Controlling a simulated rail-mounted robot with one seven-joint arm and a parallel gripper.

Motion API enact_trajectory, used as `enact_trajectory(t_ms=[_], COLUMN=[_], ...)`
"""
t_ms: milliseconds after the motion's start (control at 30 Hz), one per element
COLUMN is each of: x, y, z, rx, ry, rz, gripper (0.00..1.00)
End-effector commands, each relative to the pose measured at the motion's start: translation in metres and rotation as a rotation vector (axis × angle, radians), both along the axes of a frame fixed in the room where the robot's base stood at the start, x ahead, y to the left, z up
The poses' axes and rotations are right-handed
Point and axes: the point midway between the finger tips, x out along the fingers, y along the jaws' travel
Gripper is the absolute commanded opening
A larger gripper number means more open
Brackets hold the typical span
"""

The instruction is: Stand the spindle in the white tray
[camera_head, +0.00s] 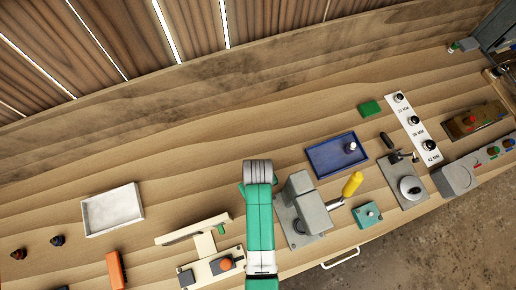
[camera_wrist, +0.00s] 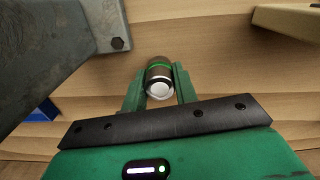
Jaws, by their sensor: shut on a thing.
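My gripper (camera_wrist: 160,82) is shut on the spindle (camera_wrist: 159,72) in the wrist view. The spindle is a short dark cylinder with a green band and a pale, shiny round end facing the camera. Its far end is out of sight. In the head view my arm hides the fingers and the spindle, between the grey vise and the cream clamp fixture. The white tray (camera_head: 86,220) lies on the bench at the left of the head view, well apart from my arm. It is rectangular, low-walled and empty.
The grey vise (camera_head: 302,200) stands close right of my arm; the cream fixture (camera_head: 198,232) is close left, towards the tray. A blue tray (camera_head: 323,163) holds a small silver piece. An orange block (camera_head: 116,270) lies below the white tray. Bare wood lies behind the fixture.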

Motion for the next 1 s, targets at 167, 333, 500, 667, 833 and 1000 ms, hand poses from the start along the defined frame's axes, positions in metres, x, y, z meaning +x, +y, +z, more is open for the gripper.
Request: enact_trajectory(t_ms=[167,333,500,667,833,1000], x=[0.001,-0.035,-0.082,-0.125,-0.151,-0.159], y=[0.000,-0.002,-0.006,-0.009,-0.012,-0.013], z=[0.026,0.030,0.034,0.038,0.041,0.042], rx=[0.000,0.002,0.001,0.001,0.000,-0.001], ry=[-0.004,0.002,0.002,0.002,0.000,0.000], rz=[0.001,-0.001,-0.001,-0.001,0.000,0.000], gripper=[0.00,0.00,0.00,0.00,0.00,0.00])
